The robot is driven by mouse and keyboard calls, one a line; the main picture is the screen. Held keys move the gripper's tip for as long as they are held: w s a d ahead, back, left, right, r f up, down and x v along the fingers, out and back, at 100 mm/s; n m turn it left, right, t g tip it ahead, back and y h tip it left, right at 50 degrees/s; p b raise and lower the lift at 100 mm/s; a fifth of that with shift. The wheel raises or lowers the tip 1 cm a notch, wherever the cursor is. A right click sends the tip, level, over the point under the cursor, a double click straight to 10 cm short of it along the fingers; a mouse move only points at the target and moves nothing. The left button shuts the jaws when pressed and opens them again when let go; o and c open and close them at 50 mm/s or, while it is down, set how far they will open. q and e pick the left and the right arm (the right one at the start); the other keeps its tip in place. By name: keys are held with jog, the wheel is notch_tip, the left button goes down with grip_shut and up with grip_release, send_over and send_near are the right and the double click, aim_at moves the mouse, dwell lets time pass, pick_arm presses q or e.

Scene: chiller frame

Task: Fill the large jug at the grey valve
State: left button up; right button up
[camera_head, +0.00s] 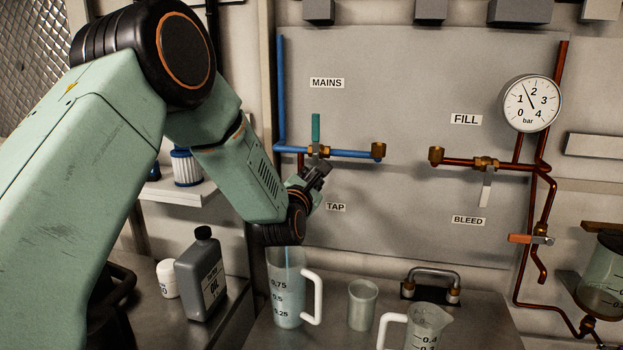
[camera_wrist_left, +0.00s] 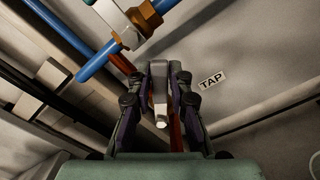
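The large jug (camera_head: 285,300), clear with a white handle and marks up to 0.75, stands upright on the bench below my left wrist. A thin blue vertical streak shows inside its upper part; its water level is hard to read. My left gripper (camera_head: 322,170) is at the pipework just left of the TAP label. In the left wrist view the gripper (camera_wrist_left: 160,80) has its fingers close on both sides of the grey valve's lever (camera_wrist_left: 159,105) and appears shut on it. My wrist hides the tap's outlet in the head view. My right gripper is out of view.
A smaller jug (camera_head: 430,328) and a clear beaker (camera_head: 362,304) stand right of the large jug. A grey oil bottle (camera_head: 201,275) and a white tub (camera_head: 167,279) stand left. A teal lever (camera_head: 316,128) rises above the blue pipe (camera_head: 350,153). A gauge (camera_head: 532,103) hangs at the right.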

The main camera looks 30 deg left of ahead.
pick_arm(q)
grip_shut()
dwell(0.5)
notch_tip(320, 180, down, 6)
jog(key=d+m+b, duration=0.2)
jog(key=m+b, duration=0.4)
jog(key=m, duration=0.5)
jog(key=shift+w+d+r+m, duration=0.2)
jog(key=shift+w+r+m, duration=0.05)
jog(key=shift+m, duration=0.05)
jog(key=shift+f, duration=0.2)
jog(key=shift+o, duration=1.6)
grip_release()
jog(key=shift+o, duration=0.9)
